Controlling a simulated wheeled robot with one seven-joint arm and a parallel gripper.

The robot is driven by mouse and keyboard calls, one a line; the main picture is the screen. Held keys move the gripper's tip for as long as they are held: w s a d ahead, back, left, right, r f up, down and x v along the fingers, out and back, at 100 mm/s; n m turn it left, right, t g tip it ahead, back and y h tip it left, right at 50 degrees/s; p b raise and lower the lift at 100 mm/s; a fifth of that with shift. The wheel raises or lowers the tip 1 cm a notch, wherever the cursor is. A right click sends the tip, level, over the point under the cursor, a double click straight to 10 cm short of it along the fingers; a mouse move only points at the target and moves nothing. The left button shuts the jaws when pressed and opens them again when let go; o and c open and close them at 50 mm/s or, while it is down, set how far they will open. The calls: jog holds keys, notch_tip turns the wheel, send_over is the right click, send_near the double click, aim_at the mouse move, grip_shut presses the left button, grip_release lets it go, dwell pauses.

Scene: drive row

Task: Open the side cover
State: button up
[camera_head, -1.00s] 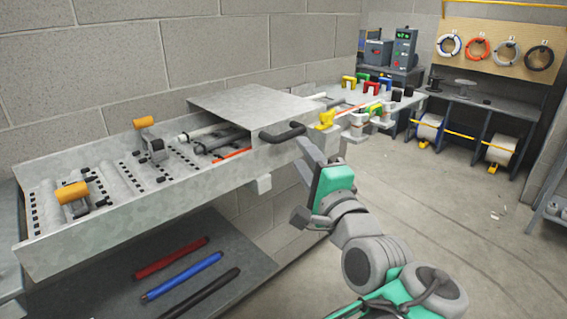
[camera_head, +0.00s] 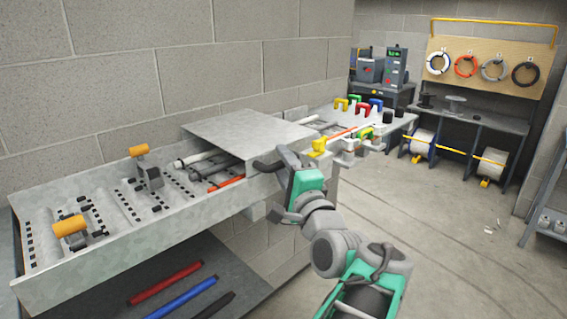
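The side cover (camera_head: 245,134) is a flat grey metal plate lying over the middle of the long metal trough (camera_head: 130,235). Its dark bar handle (camera_head: 264,167) is at the front edge, and its right part is hidden behind my gripper. My gripper (camera_head: 283,157) is at the handle's right side, overlapping it in the picture. I cannot tell whether the fingers touch or surround the handle, or whether they are open or shut.
Orange-handled clamps (camera_head: 70,225) stand in the trough's open left part. A yellow clip (camera_head: 319,146) is close right of my gripper. Red, blue and black rods lie on the shelf (camera_head: 235,270) below. Open floor (camera_head: 440,230) lies to the right.

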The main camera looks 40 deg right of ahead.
grip_shut()
dwell(1.3)
